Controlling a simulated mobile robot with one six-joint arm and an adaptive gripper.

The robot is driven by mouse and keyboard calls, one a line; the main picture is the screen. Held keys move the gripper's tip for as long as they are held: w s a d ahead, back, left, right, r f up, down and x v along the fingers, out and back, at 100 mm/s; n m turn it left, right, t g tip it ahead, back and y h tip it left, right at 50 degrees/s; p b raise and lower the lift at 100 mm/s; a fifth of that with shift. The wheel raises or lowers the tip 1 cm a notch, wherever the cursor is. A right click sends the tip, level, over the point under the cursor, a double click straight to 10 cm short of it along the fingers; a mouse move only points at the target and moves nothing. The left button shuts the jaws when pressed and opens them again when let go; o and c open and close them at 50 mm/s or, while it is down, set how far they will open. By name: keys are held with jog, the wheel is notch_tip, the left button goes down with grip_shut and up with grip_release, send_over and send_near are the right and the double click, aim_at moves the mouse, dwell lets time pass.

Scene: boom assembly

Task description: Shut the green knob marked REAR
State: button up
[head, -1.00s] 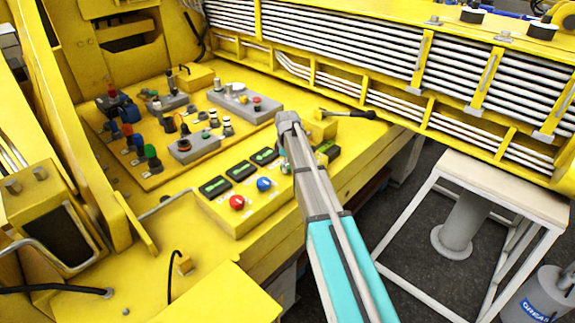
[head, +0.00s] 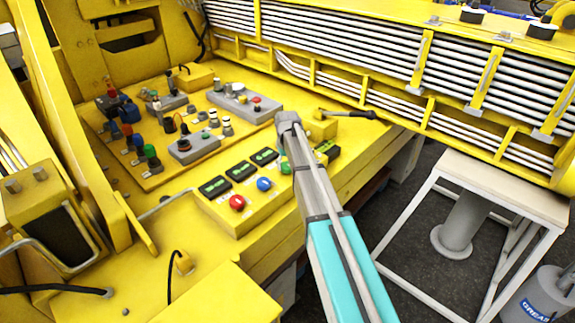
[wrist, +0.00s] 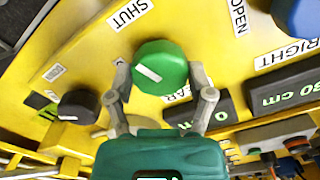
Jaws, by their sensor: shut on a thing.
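The green knob (wrist: 160,66) with a white pointer mark is in the middle of the wrist view. Its pointer lies on the left part of its face, angled up-left. A SHUT label (wrist: 130,14) is above left of it and an OPEN label (wrist: 238,16) above right. A label below it is partly hidden, with only "EAR" readable. My gripper (wrist: 160,78) is shut on the knob, one finger on each side. In the head view the green knob (head: 286,168) is partly hidden beside my arm, and the fingers cannot be made out.
A blue knob (wrist: 298,18) with a RIGHT label and a black display (wrist: 280,92) reading about 30 cm are at right. A black knob (wrist: 78,106) is at left. In the head view, the red knob (head: 237,202) and several small levers share the yellow deck.

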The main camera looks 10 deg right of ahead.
jog(key=shift+w+m, duration=0.15)
jog(key=shift+m, duration=1.45)
jog(key=o, duration=1.1)
jog(key=s+n, duration=0.1)
jog(key=s, duration=2.8)
jog(key=shift+s+d+n, duration=0.15)
jog(key=shift+s+n, duration=0.05)
jog(key=shift+n, duration=0.2)
